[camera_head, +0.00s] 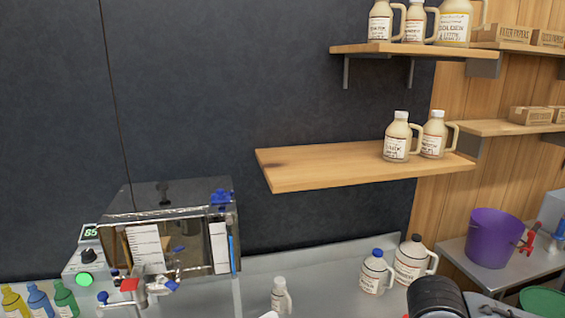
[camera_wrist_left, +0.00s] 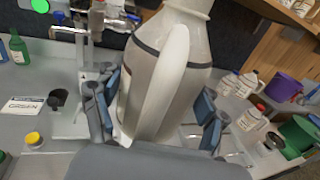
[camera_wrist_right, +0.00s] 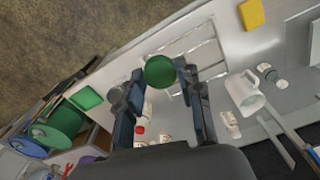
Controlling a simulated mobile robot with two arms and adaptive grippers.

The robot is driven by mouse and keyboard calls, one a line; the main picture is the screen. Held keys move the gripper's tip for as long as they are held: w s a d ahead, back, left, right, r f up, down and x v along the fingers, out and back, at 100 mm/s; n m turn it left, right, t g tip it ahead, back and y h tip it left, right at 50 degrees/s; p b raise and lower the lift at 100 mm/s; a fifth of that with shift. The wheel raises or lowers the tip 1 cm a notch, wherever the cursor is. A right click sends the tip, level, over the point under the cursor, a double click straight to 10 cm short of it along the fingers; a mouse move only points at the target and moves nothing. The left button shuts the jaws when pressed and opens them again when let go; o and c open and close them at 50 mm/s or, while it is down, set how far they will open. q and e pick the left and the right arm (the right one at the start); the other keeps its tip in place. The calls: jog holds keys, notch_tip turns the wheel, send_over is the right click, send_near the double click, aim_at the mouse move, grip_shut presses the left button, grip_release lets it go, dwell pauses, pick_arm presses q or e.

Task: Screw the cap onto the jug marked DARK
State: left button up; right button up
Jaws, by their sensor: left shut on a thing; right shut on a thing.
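My left gripper (camera_wrist_left: 158,105) is shut on a large cream jug (camera_wrist_left: 175,75) with a handle, in the left wrist view. The handle faces the camera, the jug's top is cut off and no label shows on this side, so I cannot read its grade. My right gripper (camera_wrist_right: 160,75) is shut on a round green cap (camera_wrist_right: 160,71), held between its fingertips in the right wrist view. The cap is apart from any jug in that view. Neither gripper shows clearly in the head view.
Capped jugs (camera_head: 397,140) stand on the wooden shelf (camera_head: 320,168), others on the counter, including a blue-capped one (camera_head: 375,272). The evaporator box (camera_head: 180,235) is at left. A yellow cap (camera_wrist_left: 34,139) lies on the counter. A purple bucket (camera_head: 492,238) stands at right.

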pick_arm(q)
jog(key=shift+r, duration=0.1)
jog(key=w+d+m+g+h, duration=0.2)
jog(key=w+d+m+h, duration=0.1)
jog(key=d, duration=0.4)
jog(key=w+d+r+m+g+h, duration=0.1)
jog(key=w+d+m+g+h, duration=0.1)
jog(key=d+m+h, duration=0.3)
jog(key=w+d+h, duration=0.1)
jog(key=d+h, duration=0.1)
jog(key=h, duration=0.1)
jog(key=shift+h, duration=0.3)
jog(key=shift+f, duration=0.1)
pick_arm(e)
jog(key=w+a+r+m, duration=0.2)
jog(key=a+r, duration=0.4)
jog(key=a, duration=0.2)
jog(key=w+a+r+m, duration=0.2)
jog(key=a+r+m, duration=0.1)
jog(key=a+r, duration=0.3)
jog(key=w+a+r+m, duration=0.2)
jog(key=a+r+m, duration=0.1)
jog(key=a+r, duration=0.4)
jog(key=shift+w+a+r, duration=0.1)
jog(key=shift+a, duration=1.3)
